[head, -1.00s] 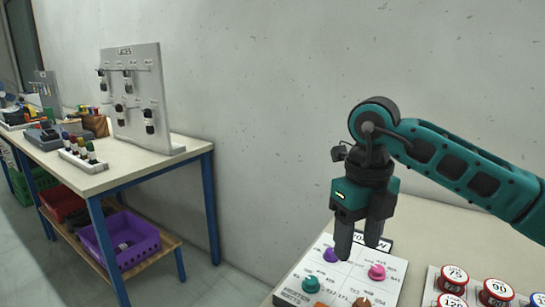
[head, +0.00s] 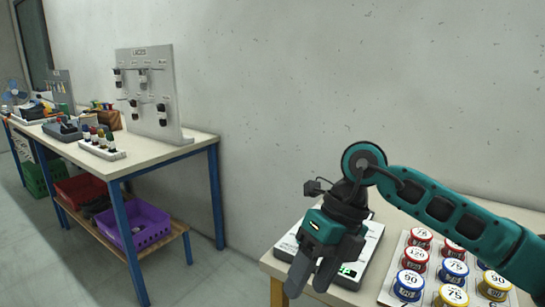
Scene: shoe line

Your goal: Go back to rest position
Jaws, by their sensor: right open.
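My right gripper (head: 312,279) hangs over the left end of the near table, fingers pointing down. Its fingers are apart with nothing visible between them. The green arm comes in from the right. Below and behind the gripper is a pale flat device (head: 370,246) with a small green lit display; the gripper hides much of it. I cannot tell whether the fingers touch it, but they appear in front of it. My left gripper is not in view.
A tray (head: 392,275) of several numbered red, blue and yellow tins lies right of the gripper, under the arm. A blue-legged workbench (head: 160,153) stands at left with a laces board (head: 160,95), a purple crate (head: 133,228) and a red crate (head: 82,190). Floor between the tables is clear.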

